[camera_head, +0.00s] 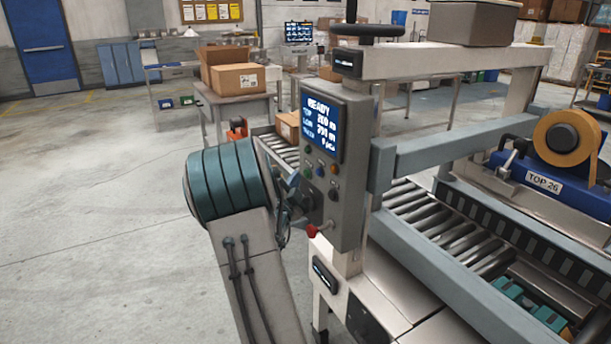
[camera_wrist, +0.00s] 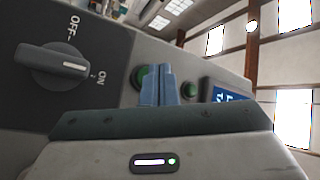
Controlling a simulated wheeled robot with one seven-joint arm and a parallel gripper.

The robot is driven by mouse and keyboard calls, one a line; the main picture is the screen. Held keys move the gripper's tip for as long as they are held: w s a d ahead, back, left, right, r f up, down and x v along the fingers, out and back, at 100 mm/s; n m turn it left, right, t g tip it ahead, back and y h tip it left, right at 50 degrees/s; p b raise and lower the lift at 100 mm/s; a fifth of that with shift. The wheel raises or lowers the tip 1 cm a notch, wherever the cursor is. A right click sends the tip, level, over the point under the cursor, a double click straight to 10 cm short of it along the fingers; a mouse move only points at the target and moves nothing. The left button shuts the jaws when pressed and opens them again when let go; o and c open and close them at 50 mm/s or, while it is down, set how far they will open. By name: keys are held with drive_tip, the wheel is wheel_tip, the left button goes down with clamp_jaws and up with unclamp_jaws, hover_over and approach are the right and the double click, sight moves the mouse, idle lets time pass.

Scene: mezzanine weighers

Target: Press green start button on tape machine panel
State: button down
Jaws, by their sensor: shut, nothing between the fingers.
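The tape machine panel (camera_head: 345,200) is a grey upright box with a lit screen reading READY (camera_head: 322,125) and small coloured buttons below it. In the wrist view a green button (camera_wrist: 138,77) shows at the left edge of my gripper (camera_wrist: 160,85), whose bluish fingers are shut and empty and partly cover it. Another green button (camera_wrist: 189,90) shows just right of the fingers. I cannot tell whether the fingertips touch the panel. In the head view my wrist is close against the panel's left side, and the fingertips are hard to make out there.
A dark OFF–ON rotary knob (camera_wrist: 58,66) is on the panel left of the fingers in the wrist view. A red knob (camera_head: 312,231) sits at the panel's lower edge. The roller conveyor (camera_head: 450,235) and machine frame are to the right. Open floor (camera_head: 90,200) lies left.

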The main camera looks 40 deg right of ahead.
drive_tip(key=shift+d, duration=0.1)
drive_tip(key=shift+s+d+b, duration=0.1)
drive_tip(key=shift+d+b, duration=0.15)
drive_tip(key=shift+b, duration=0.3)
drive_tip(key=shift+s+d+b, duration=0.1)
drive_tip(key=shift+d+b, duration=0.35)
drive_tip(key=shift+b, duration=0.05)
idle(0.7)
drive_tip(key=shift+a, duration=0.15)
drive_tip(key=shift+a+b, duration=0.55)
drive_tip(key=shift+a, duration=0.1)
